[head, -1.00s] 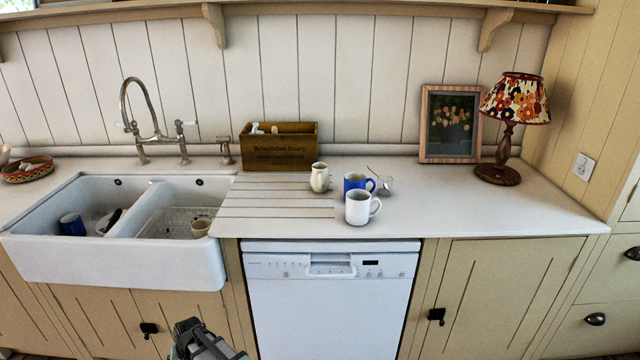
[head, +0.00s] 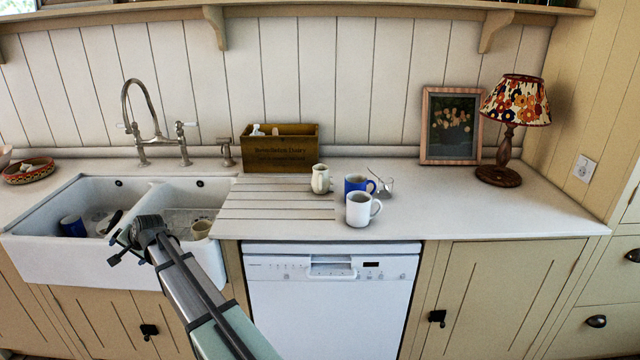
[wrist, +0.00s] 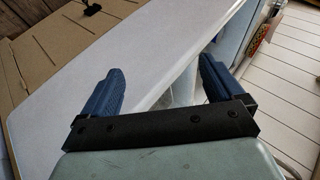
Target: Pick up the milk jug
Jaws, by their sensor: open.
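The milk jug, a small cream pitcher (head: 320,179), stands upright on the counter at the right end of the drainer grooves. It is behind and left of a white mug (head: 362,209) and left of a blue mug (head: 356,183). My gripper (head: 116,249) is in front of the sink, well to the left of the jug and lower. In the wrist view its two blue fingers (wrist: 162,70) are spread apart with nothing held between them. The jug cannot be made out in the wrist view.
A wooden box (head: 280,150) stands behind the jug. A glass with a spoon (head: 386,187) is beside the blue mug. The drainer (head: 270,205) left of the jug is clear.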

